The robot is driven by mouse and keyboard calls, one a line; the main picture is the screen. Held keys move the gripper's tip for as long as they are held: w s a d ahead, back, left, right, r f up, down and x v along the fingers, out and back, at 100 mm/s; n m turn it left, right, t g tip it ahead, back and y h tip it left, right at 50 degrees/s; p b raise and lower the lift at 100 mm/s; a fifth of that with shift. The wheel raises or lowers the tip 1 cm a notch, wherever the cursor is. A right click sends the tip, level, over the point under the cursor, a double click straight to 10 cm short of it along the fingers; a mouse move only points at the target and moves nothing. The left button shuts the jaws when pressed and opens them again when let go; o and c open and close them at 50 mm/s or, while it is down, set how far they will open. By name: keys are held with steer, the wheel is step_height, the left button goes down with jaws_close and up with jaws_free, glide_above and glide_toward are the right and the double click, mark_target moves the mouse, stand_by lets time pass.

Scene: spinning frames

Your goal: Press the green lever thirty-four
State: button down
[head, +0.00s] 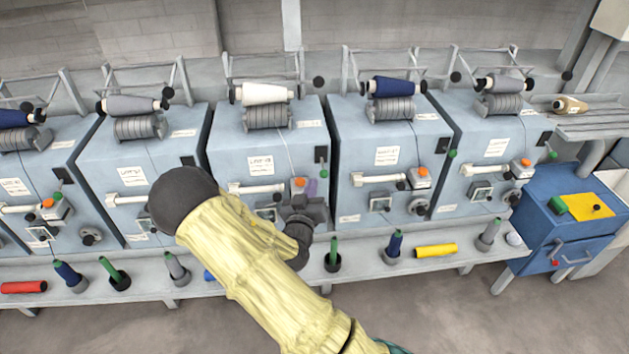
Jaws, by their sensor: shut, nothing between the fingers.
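Several pale blue spinning units stand in a row. Green-tipped levers show on the middle unit (323,173), the unit right of it (452,154), the far right unit (552,155) and the far left unit (57,196). The number labels are too small to read surely, so I cannot tell which lever is thirty-four. My gripper (299,203) is dark grey, shut and empty, in front of the middle unit's lower right face. It is below and left of that unit's green lever and looks apart from it. My arm hides part of the second unit from the left, including any lever there.
Orange buttons sit low on the units, one (299,183) close to my gripper. A grey shelf (360,270) below holds upright bobbins and a yellow tube (436,250). A blue cabinet (540,225) stands at the right. Open floor lies in front.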

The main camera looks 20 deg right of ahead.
steer(key=f+b+v, duration=0.1)
steer(key=v, duration=0.6)
steer(key=shift+w+d+f, duration=0.1)
steer(key=shift+w, duration=0.05)
steer(key=s+a+r+n+g+y+p, duration=0.1)
steer(key=s+r+g+y+p, duration=0.2)
steer(key=s+r+g+y, duration=0.2)
steer(key=s+a+r+n+g+y+p, duration=0.1)
steer(key=s+r+g+y+p, duration=0.2)
steer(key=s+g, duration=0.5)
steer(key=s+r+y, duration=0.1)
steer(key=s+r, duration=0.1)
steer(key=s, duration=0.1)
steer(key=shift+a+r+n+y, duration=0.3)
steer(key=shift+a+y, duration=0.1)
